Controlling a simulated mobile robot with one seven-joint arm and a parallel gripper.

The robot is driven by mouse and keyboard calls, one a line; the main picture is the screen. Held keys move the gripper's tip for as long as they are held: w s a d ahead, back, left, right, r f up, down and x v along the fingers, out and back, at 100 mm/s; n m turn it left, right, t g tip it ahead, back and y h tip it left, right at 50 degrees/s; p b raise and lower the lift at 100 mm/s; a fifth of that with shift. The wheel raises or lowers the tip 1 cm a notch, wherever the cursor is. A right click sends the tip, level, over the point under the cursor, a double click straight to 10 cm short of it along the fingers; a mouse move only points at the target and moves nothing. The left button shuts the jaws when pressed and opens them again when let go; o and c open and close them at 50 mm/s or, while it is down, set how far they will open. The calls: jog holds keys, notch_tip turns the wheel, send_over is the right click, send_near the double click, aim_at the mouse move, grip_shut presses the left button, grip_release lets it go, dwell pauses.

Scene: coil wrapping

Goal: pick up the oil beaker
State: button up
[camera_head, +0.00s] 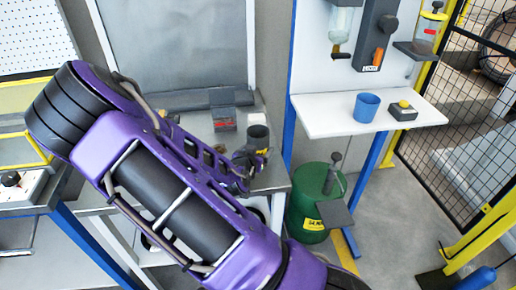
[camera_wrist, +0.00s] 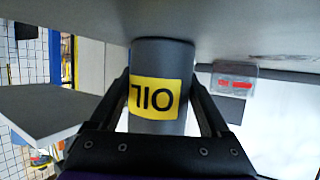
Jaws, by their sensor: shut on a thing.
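The oil beaker is a dark grey cylinder with a yellow label reading OIL. In the wrist view the oil beaker (camera_wrist: 160,58) stands out in the middle, upside down in the picture, between the two black fingers of my gripper (camera_wrist: 160,85). The fingers press on its left and right sides. In the head view the oil beaker (camera_head: 258,133) shows at the right end of the grey workbench (camera_head: 272,178), with my gripper (camera_head: 250,162) at it, partly hidden by my purple arm. I cannot tell whether its base touches the bench.
A small red and grey box (camera_head: 224,119) lies on the bench left of the beaker. A green drum (camera_head: 308,205) stands on the floor below.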

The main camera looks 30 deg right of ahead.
jog(key=c, duration=0.5)
jog(key=shift+o, duration=0.2)
jog(key=shift+r, duration=0.2)
